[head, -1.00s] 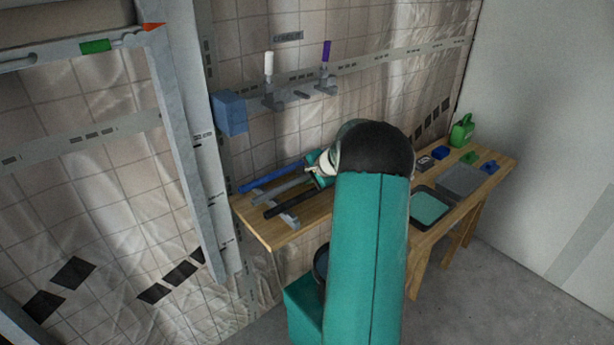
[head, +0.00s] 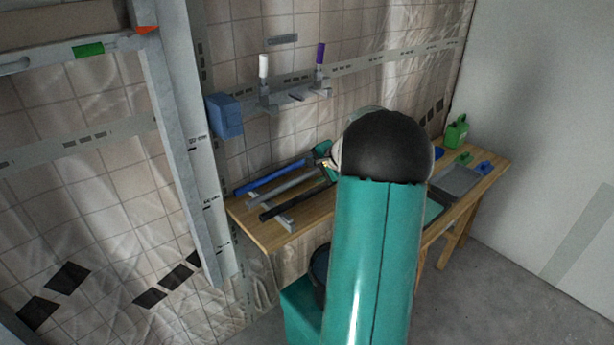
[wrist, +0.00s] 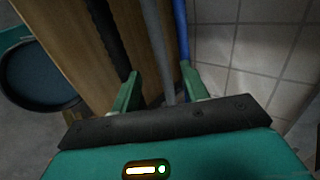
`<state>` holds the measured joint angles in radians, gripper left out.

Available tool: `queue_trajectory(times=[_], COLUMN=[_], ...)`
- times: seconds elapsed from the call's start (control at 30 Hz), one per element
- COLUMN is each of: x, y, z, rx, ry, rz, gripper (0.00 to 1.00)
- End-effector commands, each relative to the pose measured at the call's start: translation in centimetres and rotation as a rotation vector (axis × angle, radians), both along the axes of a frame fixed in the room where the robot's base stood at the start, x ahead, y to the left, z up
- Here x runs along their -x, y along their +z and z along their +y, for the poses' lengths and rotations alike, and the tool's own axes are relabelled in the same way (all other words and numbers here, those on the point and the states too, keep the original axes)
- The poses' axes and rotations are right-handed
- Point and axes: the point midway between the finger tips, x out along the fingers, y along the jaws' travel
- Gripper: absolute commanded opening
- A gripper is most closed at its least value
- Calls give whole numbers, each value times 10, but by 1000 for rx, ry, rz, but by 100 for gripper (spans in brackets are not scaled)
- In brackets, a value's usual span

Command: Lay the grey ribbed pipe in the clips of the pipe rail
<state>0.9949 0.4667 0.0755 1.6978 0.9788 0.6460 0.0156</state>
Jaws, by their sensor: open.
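The grey pipe (head: 283,186) lies on the wooden bench between a blue pipe (head: 270,178) and a black pipe (head: 295,201). Their near ends rest on a small grey support. My gripper (head: 325,160) is at the far end of the pipes, partly hidden by my arm. In the wrist view my gripper (wrist: 160,80) is open, with the grey pipe (wrist: 155,40) running between its fingers. The blue pipe (wrist: 181,35) is close beside the right finger and the black pipe (wrist: 108,38) is left of the left finger. I cannot clearly make out the pipe rail's clips.
A wall rail (head: 300,97) holds white and purple-handled items, with a blue box (head: 225,115) to its left. A grey tray (head: 457,182) and a green can (head: 457,131) stand on the bench's right end. A grey upright frame (head: 178,135) stands at left.

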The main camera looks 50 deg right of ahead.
Motion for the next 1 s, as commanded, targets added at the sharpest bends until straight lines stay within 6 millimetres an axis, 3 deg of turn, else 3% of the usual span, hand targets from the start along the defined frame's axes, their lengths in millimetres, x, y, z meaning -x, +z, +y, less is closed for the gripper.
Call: queue_trajectory(times=[0.23,0.47,0.57,0.67,0.83,1.0], x=[29,35,32,21,12,34], y=[30,36,40,54,88,111], z=[2,3,13,50,162,273], rx=[2,-1,11,46,171,323], ry=[-1,-1,23,106,360,629], rz=[-1,0,6,27,96,166], gripper=[45,45,45,45,45,45])
